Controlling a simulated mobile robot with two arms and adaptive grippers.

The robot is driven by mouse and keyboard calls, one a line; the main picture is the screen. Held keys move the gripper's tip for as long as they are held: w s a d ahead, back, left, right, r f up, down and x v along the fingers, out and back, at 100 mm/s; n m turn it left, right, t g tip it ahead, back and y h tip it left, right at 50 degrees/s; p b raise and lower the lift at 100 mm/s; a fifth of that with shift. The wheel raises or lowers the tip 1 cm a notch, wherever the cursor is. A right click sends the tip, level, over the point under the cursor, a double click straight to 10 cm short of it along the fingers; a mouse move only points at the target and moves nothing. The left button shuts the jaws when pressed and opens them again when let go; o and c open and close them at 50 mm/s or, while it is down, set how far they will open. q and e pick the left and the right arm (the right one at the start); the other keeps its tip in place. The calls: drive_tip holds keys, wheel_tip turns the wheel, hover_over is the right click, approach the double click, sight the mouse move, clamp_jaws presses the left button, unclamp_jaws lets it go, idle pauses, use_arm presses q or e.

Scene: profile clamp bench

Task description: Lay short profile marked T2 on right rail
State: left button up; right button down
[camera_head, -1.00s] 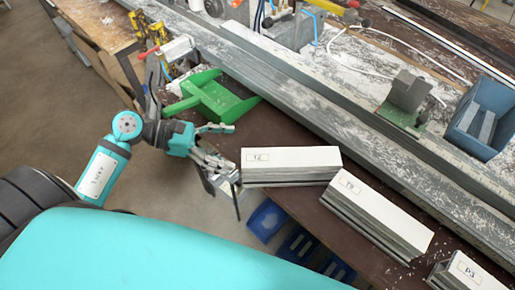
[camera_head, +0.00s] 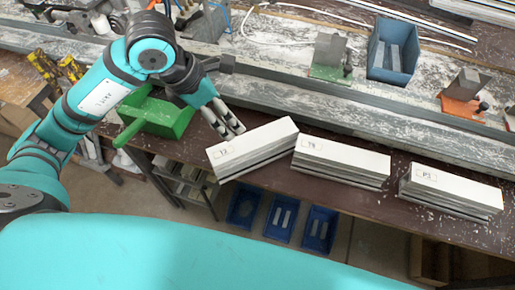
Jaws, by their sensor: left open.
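The short profile marked T2 (camera_head: 255,147) is a pale block with a layered grey side, lying on the brown bench top. It lies at an angle, its right end close to the neighbouring profile. My left gripper (camera_head: 224,121) is open and empty, fingers pointing down just beyond the far left part of T2. I cannot tell whether a finger touches it. A long grey metal rail (camera_head: 300,108) runs across the bench behind the profiles. Which part counts as the right rail is not clear. My right gripper is not in view.
Two more profiles, one with an unclear label (camera_head: 342,160) and one marked P3 (camera_head: 450,188), lie to the right. A green tray (camera_head: 160,115) is left of the gripper. Green (camera_head: 328,58) and orange (camera_head: 464,96) clamp blocks and a blue bin (camera_head: 392,50) stand behind.

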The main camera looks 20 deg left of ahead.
use_arm(q)
drive_tip(key=x, duration=0.4)
drive_tip(key=p, duration=0.2)
hover_over(253, 141)
drive_tip(key=s+a, duration=0.2)
wheel_tip(253, 141, down, 6)
drive_tip(key=shift+r, duration=0.2)
drive_tip(key=shift+w+d+f, duration=0.1)
drive_tip(key=shift+w+f, duration=0.1)
drive_tip(key=shift+f, duration=0.25)
drive_tip(key=shift+d+f+p, duration=0.15)
drive_tip(key=shift+f+p, duration=0.2)
drive_tip(key=shift+p, duration=0.15)
drive_tip(key=p+x, duration=0.1)
drive_tip(key=x, duration=0.2)
drive_tip(key=shift+w+d+f, duration=0.1)
drive_tip(key=shift+w+f, duration=0.1)
drive_tip(key=shift+f, duration=0.05)
drive_tip(key=shift+w+f, duration=0.1)
drive_tip(key=shift+f, duration=0.25)
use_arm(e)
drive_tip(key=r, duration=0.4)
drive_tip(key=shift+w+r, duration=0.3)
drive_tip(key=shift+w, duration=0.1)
use_arm(q)
drive_tip(key=shift+c, duration=0.3)
